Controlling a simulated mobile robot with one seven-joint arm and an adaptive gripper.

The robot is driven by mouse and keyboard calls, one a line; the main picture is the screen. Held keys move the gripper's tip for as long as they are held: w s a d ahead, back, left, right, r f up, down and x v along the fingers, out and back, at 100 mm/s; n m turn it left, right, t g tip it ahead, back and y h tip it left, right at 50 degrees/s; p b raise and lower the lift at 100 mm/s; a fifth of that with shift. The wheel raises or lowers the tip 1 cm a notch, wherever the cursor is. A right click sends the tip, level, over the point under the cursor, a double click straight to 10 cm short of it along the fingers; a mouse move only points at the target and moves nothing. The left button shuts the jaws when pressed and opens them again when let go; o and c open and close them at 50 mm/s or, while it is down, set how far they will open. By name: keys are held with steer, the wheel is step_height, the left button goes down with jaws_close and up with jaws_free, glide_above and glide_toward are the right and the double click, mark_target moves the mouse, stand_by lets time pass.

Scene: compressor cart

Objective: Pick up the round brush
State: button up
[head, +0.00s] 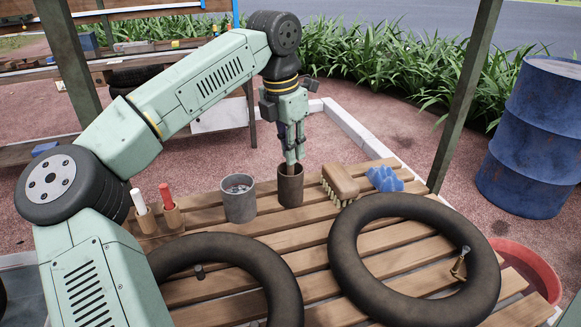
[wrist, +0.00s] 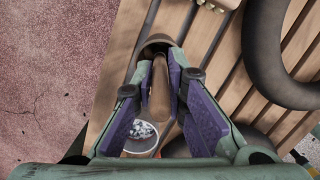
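The round brush is upright in the dark brown cup (head: 291,190) on the slatted table. Only its wooden handle (wrist: 158,95) shows clearly; its lower end is hidden in the cup. My gripper (head: 294,158) points down just above the cup's rim. In the wrist view my gripper (wrist: 160,68) has one fingertip on each side of the handle, with no clear gap, and looks shut on it. The cup's rim (wrist: 157,39) shows just beyond the fingertips.
A grey cup (head: 239,203) stands left of the brown cup. A wooden scrub brush (head: 340,182) and a blue object (head: 385,179) lie to the right. Two black tyres or rings (head: 350,262) (head: 280,275) lie in front. Red and white markers stand in holders at left.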

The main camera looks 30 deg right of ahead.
jaws_close()
step_height(320, 180, up, 10)
stand_by(0.5)
stand_by(0.7)
